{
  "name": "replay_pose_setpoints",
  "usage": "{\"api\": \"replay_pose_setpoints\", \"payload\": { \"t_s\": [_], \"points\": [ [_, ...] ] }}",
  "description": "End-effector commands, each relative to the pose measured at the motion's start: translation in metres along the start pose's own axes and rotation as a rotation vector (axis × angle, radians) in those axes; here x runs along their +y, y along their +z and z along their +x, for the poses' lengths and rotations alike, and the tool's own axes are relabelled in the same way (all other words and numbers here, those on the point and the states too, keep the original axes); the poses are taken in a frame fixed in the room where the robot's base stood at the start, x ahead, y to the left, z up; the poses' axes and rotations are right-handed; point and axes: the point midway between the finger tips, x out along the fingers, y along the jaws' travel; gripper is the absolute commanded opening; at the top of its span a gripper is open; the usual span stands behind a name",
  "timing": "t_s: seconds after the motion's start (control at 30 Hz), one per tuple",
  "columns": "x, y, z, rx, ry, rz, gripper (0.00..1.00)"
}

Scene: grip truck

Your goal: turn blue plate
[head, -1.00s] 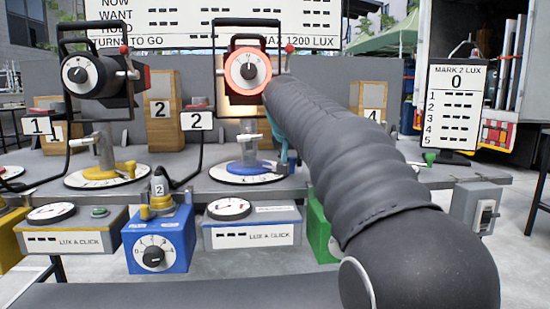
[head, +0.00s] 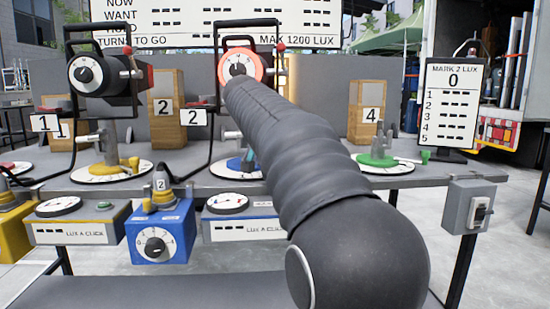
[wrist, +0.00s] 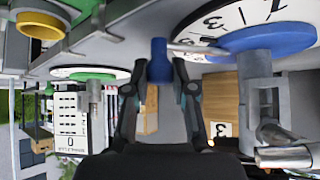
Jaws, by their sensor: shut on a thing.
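The blue plate (head: 234,163) lies on a white dial disc on the bench in the head view, mostly hidden behind my arm. In the wrist view, which is upside down, the blue plate (wrist: 268,40) is at the upper right, with a grey post and a numbered white dial (wrist: 215,22). A pale rod runs from it to a blue handle knob (wrist: 158,62). My gripper (wrist: 160,74) is shut on this knob, with one finger on each side. My gripper is hidden in the head view.
The green plate (head: 375,160) stands right of my arm, and the yellow plate (head: 110,167) at the left. A lamp with an orange ring (head: 240,66) rises behind my arm. A blue dial box (head: 160,236) and a grey switch box (head: 474,206) are at the bench front.

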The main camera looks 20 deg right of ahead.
Motion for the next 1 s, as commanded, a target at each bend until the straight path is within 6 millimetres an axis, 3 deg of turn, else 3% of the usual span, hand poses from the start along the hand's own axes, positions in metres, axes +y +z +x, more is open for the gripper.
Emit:
{"api": "replay_pose_setpoints", "payload": {
  "t_s": [0.33, 0.37, 0.47, 0.8, 1.0],
  "points": [
    [0.000, 0.000, 0.000, 0.002, 0.001, 0.001, 0.00],
    [0.000, 0.000, 0.000, 0.002, 0.001, 0.000, 0.27],
    [0.000, 0.000, 0.000, 0.001, 0.000, 0.000, 0.51],
    [0.000, 0.000, -0.002, 0.001, 0.000, 0.000, 0.51],
    [-0.001, 0.000, -0.025, 0.003, -0.002, 0.000, 0.51]
  ]
}}
